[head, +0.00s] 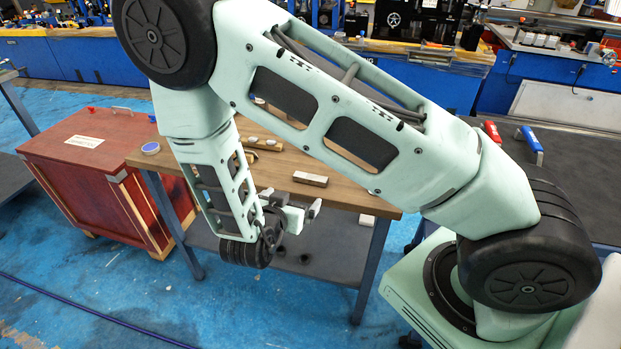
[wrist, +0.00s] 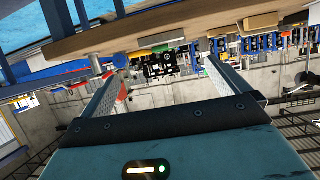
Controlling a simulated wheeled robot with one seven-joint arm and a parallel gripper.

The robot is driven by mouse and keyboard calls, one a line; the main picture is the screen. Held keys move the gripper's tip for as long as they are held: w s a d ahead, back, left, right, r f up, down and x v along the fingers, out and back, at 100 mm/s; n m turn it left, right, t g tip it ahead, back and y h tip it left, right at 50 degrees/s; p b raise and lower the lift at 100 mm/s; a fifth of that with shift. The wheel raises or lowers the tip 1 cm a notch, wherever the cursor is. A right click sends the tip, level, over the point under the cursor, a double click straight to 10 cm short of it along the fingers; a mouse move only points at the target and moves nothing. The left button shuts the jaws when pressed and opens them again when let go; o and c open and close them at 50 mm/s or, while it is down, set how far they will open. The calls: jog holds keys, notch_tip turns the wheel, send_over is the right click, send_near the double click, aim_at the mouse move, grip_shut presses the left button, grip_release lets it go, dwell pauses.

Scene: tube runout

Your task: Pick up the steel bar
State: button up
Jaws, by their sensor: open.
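A short grey block-like bar (head: 310,178), which looks like the steel bar, lies flat near the front edge of the wooden tabletop (head: 345,192) in the head view. My gripper (head: 298,205) hangs at the table's front side, just left of and nearer than the bar, and apart from it. In the wrist view my gripper (wrist: 160,76) has its two fingers wide apart with nothing between them. That view looks tipped over, with the table's brown edge across its top. I cannot tell the steel bar there for sure.
A longer brownish bar (head: 262,143) lies further back on the table, partly behind my arm. A blue round item (head: 150,148) sits at the table's left corner. A red chest (head: 85,165) stands left. A dark bench with red and blue-handled tools (head: 530,146) stands right.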

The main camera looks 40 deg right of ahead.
jog(key=p, duration=0.1)
send_near(309, 180)
jog(key=x, duration=0.3)
jog(key=shift+p+x, duration=1.05)
jog(key=shift+x, duration=1.85)
jog(key=shift+c, duration=0.3)
jog(key=c, duration=1)
